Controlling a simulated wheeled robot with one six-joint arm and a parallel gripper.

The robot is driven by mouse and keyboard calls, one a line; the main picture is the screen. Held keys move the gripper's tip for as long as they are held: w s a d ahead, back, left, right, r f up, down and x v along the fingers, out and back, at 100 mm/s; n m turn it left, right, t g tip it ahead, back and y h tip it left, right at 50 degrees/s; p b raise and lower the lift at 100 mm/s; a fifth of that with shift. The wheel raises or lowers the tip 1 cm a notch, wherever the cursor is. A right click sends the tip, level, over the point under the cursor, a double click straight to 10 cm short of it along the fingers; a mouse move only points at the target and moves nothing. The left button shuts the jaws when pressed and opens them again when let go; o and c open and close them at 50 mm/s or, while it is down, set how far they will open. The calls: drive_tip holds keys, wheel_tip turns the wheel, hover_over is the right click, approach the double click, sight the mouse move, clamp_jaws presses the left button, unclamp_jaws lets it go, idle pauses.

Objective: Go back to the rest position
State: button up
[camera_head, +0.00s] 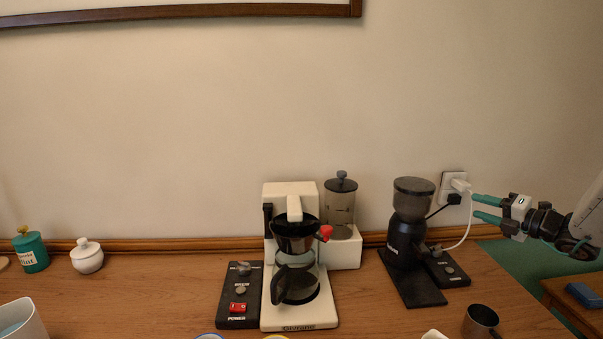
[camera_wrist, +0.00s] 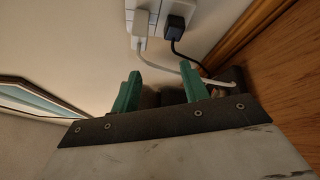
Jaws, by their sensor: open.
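My gripper (camera_head: 487,209) shows at the right of the head view, with two green fingers pointing left towards the wall socket. The fingers are apart with nothing held between them. In the wrist view the gripper (camera_wrist: 160,88) also shows its green fingers spread. The wall socket (camera_head: 445,189) holds a white plug (camera_head: 460,185) and a black plug (camera_head: 454,199). In the wrist view the white plug (camera_wrist: 141,25) and the black plug (camera_wrist: 175,28) sit side by side, beyond the fingertips. A white cable hangs near the fingers; I cannot tell whether it touches them.
A black grinder (camera_head: 406,235) stands on the wooden counter (camera_head: 150,300) left of my gripper. A white coffee maker (camera_head: 296,260) is at the middle. A metal cup (camera_head: 481,322) is near the front. A small brown table (camera_head: 575,303) stands below my arm.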

drive_tip(key=s+a+n+g, duration=1.2)
drive_tip(key=s+a+n, duration=0.7)
drive_tip(key=n, duration=0.6)
drive_tip(key=s+a+r+n+h, duration=0.1)
drive_tip(key=s+n+h, duration=0.1)
drive_tip(key=s+n, duration=0.4)
drive_tip(key=s+a+r+n+h, duration=0.1)
drive_tip(key=s+a+n+h, duration=0.1)
drive_tip(key=s+n, duration=0.4)
drive_tip(key=s+a+r+n+g+h, duration=0.1)
drive_tip(key=s+n+h, duration=0.3)
drive_tip(key=s+n, duration=0.2)
drive_tip(key=shift+s+a+r, duration=0.25)
drive_tip(key=shift+s+a, duration=0.05)
drive_tip(key=shift+s, duration=0.75)
